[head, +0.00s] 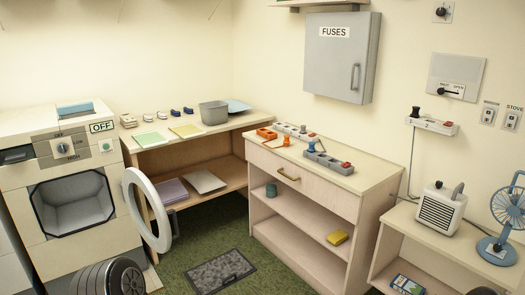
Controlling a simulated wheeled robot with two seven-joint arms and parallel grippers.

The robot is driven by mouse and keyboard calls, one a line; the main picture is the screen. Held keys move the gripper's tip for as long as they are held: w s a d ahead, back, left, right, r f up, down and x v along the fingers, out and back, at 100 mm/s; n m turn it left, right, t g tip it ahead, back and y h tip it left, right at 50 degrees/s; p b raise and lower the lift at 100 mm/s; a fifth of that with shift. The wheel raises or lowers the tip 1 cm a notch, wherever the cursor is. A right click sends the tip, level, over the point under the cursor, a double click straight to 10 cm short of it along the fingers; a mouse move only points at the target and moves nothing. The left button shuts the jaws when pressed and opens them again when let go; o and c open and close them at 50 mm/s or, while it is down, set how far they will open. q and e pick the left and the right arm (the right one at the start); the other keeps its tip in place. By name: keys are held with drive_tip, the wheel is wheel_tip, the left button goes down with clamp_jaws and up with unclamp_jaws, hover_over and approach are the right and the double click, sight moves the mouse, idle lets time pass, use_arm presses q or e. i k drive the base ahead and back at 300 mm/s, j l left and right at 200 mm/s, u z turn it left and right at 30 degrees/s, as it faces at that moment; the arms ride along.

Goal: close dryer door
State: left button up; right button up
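The dryer (28,178) stands at the far left, with a dial, an OFF label and a dark-rimmed square opening in its front. The grey drum inside (75,207) is visible and looks empty. The round white dryer door (157,208) stands open, swung out to the right of the opening and seen at a slant. Neither gripper can be made out in the head view. A dark ribbed round part shows at the bottom left in front of the dryer; I cannot tell what it is. Nothing visible touches the door.
A corner counter (155,128) with a grey bin (214,113) and papers runs right of the dryer. A drawer cabinet (305,185) stands mid-right, and a low shelf with a heater (440,212) and a fan (508,208) at right. Green carpet with a dark mat (221,271) is open floor.

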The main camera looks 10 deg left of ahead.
sight(130, 176)
drive_tip(key=i+l+u, duration=0.1)
drive_tip(key=i+u, duration=0.25)
drive_tip(key=i+l+u, duration=0.35)
drive_tip(key=i, duration=0.2)
drive_tip(key=i+l+u, duration=1.1)
drive_tip(key=l, duration=0.15)
drive_tip(key=i+l+u, duration=0.2)
drive_tip(key=l+u, duration=0.15)
drive_tip(key=l, duration=0.25)
drive_tip(key=i+l+u, duration=0.15)
drive_tip(key=l+u, duration=0.2)
drive_tip(key=l, duration=0.3)
drive_tip(key=i+j, duration=0.1)
drive_tip(key=j, duration=0.3)
drive_tip(key=i+j, duration=0.1)
drive_tip(key=j, duration=0.3)
drive_tip(key=z, duration=1.65)
